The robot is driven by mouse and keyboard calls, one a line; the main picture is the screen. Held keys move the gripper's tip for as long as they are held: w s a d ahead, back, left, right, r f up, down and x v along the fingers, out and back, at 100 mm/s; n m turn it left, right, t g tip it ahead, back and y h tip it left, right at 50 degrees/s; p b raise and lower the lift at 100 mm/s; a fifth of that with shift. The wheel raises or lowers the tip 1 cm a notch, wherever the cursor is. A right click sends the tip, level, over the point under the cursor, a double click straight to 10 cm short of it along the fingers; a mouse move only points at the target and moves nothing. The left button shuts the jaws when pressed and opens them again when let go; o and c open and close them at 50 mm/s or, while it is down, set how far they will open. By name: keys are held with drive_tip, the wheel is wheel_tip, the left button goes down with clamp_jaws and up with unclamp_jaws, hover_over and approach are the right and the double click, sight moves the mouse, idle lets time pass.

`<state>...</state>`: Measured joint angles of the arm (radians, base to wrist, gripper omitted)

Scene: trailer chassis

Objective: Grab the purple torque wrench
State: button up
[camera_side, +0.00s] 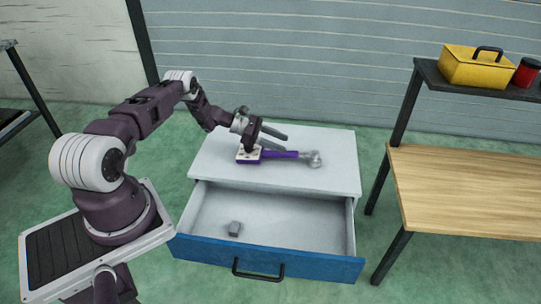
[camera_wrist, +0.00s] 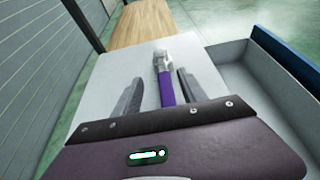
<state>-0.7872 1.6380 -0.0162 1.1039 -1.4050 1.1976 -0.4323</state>
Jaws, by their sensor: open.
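The purple torque wrench (camera_side: 281,155) lies on the white top of the drawer cabinet (camera_side: 338,172). Its grey metal head (camera_side: 315,159) points right in the side view. My gripper (camera_side: 279,141) is open above the cabinet top, over the handle end of the wrench. In the wrist view the purple handle (camera_wrist: 167,88) runs between the two fingers of my gripper (camera_wrist: 158,92), and the grey head lies beyond the fingertips. The near end of the handle is hidden behind the gripper body. I cannot tell whether the fingers touch the wrench.
At right stands a wooden workbench (camera_side: 470,190) with a shelf carrying a yellow toolbox (camera_side: 476,69) and a red can (camera_side: 526,73). The cabinet top around the wrench is clear.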

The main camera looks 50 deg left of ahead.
sight(297, 152)
drive_tip(key=x, duration=0.4)
drive_tip(key=f+x, duration=0.1)
drive_tip(key=x, duration=0.2)
drive_tip(key=shift+s, duration=0.2)
clamp_jaws()
idle(1.0)
